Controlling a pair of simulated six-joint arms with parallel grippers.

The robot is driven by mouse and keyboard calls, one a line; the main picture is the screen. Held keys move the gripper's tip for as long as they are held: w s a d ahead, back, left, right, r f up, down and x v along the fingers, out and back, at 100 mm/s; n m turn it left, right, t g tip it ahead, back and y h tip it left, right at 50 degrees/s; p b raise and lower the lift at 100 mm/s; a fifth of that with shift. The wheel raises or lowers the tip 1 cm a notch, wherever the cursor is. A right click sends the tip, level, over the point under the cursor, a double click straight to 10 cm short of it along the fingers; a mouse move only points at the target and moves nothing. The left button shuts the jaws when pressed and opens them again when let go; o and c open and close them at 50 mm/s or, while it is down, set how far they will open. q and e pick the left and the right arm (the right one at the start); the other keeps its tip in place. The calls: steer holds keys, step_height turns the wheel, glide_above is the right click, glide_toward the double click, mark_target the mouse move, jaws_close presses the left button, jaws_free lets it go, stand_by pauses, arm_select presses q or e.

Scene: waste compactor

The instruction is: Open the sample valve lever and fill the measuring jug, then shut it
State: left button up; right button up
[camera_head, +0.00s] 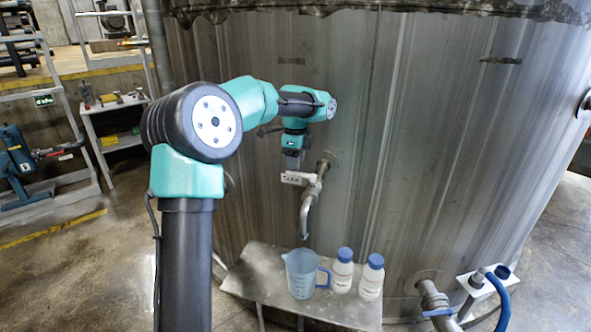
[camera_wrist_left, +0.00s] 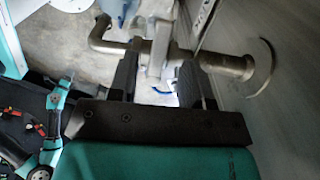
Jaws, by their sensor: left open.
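The sample valve (camera_head: 320,180) stands out from the tank wall, with its bent spout (camera_head: 305,215) pointing down. My left gripper (camera_head: 292,162) is at the valve, just above a small white tag (camera_head: 291,178). In the left wrist view my left gripper (camera_wrist_left: 157,70) is open, its dark fingers on either side of a pale grey upright piece, apparently the valve lever (camera_wrist_left: 158,45). I cannot tell whether the fingers touch it. The clear bluish measuring jug (camera_head: 301,275) stands upright below the spout, its blue handle to the right. My right gripper is not in view.
Two white bottles with blue caps (camera_head: 342,272) (camera_head: 371,279) stand right of the jug on a metal shelf (camera_head: 262,280). The tank wall (camera_head: 430,150) rises close behind the valve. A blue hose and pipe fitting (camera_head: 436,302) are at the lower right.

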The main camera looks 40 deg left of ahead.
mark_target(301, 177)
arm_select(q)
steer(key=shift+f, duration=1.5)
jaws_close()
